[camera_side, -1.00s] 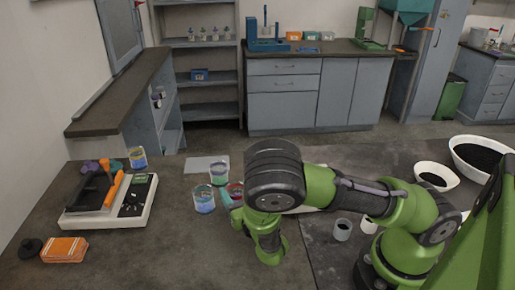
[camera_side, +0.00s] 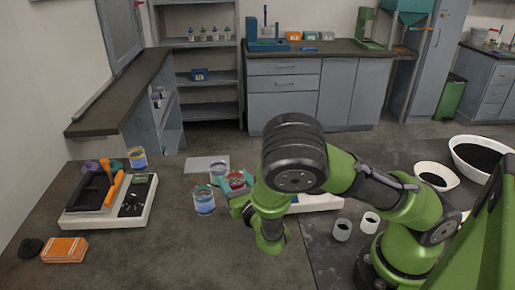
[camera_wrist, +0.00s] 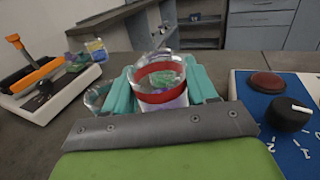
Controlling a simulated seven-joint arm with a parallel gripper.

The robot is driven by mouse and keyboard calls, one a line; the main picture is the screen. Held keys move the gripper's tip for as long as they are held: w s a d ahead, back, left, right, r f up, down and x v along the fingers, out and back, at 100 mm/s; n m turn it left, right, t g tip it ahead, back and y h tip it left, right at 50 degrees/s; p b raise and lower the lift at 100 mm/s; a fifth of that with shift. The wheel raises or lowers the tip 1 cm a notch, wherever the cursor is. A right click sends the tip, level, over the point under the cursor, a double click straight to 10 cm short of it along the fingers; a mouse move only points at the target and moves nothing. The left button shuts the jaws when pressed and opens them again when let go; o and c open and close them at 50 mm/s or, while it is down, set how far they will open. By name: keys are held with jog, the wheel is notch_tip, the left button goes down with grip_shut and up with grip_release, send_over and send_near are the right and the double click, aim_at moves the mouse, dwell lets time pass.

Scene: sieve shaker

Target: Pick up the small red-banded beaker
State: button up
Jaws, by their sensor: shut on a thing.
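The red-banded beaker (camera_wrist: 162,84) is a small clear glass with a red band and some green showing inside. It stands between the two teal fingers of my gripper (camera_wrist: 170,85) in the wrist view, and the fingers are shut on it. In the side view the red-banded beaker (camera_side: 236,180) shows beside my gripper (camera_side: 240,198), partly hidden by it. I cannot tell whether its base is off the bench.
A blue-banded beaker (camera_side: 204,203) stands close on the left, with another beaker (camera_side: 219,171) behind it. A white device with an orange handle (camera_side: 140,205) and an orange block (camera_side: 64,250) lie further left. A blue panel with a black knob (camera_wrist: 288,113) is close on the right.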

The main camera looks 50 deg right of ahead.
notch_tip(320, 180, up, 11)
dwell(0.9)
dwell(0.4)
